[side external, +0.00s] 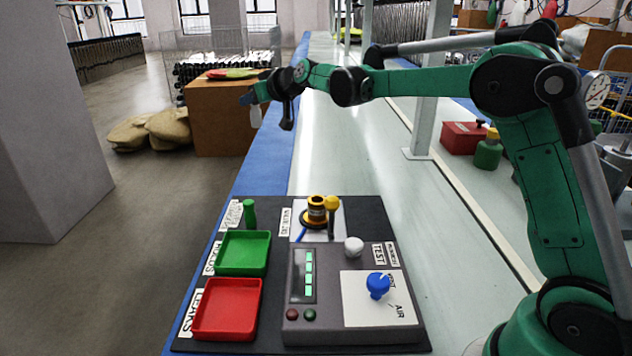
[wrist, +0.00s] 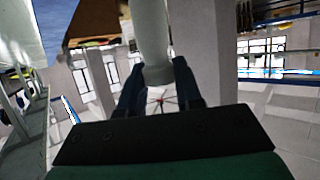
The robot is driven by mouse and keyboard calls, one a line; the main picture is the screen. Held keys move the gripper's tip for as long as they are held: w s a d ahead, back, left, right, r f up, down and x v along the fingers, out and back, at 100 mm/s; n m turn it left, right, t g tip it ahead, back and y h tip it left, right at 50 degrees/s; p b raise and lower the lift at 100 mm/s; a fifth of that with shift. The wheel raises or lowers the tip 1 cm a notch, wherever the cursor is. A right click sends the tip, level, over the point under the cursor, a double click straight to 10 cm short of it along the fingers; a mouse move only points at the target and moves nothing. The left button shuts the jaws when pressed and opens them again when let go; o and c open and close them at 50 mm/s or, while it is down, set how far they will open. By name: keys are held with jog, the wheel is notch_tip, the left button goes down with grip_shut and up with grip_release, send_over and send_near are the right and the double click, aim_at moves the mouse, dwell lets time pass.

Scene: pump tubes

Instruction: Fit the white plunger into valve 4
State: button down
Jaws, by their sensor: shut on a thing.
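My gripper (side external: 252,98) is raised high above the far part of the bench, well away from the work board. It is shut on the white plunger (side external: 256,117), which hangs down below the fingers. In the wrist view the plunger (wrist: 152,40) is a pale cylinder between the two dark fingers. A brass-coloured valve (side external: 316,211) with a yellow knob beside it stands on a white square at the back of the board; I cannot read a number on it. Its inside is too small to make out.
A black mat (side external: 272,343) holds a green tray (side external: 243,253), a red tray (side external: 227,309), a green peg (side external: 249,213) and a grey test box (side external: 350,336) with a blue knob (side external: 378,286) and a white ball (side external: 354,247). The bench behind the mat is clear.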

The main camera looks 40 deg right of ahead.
jog(key=s+d+f+n+y, duration=0.1)
jog(key=s+d+n+y, duration=0.2)
jog(key=s+d, duration=0.15)
notch_tip(320, 180, up, 4)
jog(key=f+n+g+y, duration=0.1)
jog(key=n+g+y, duration=0.3)
jog(key=n+y, duration=0.2)
send_over(317, 209)
jog(key=w+d, duration=0.2)
jog(key=f, duration=1.9)
jog(key=shift+s+a, duration=0.25)
jog(key=shift+a, duration=0.05)
jog(key=c, duration=0.6)
grip_release()
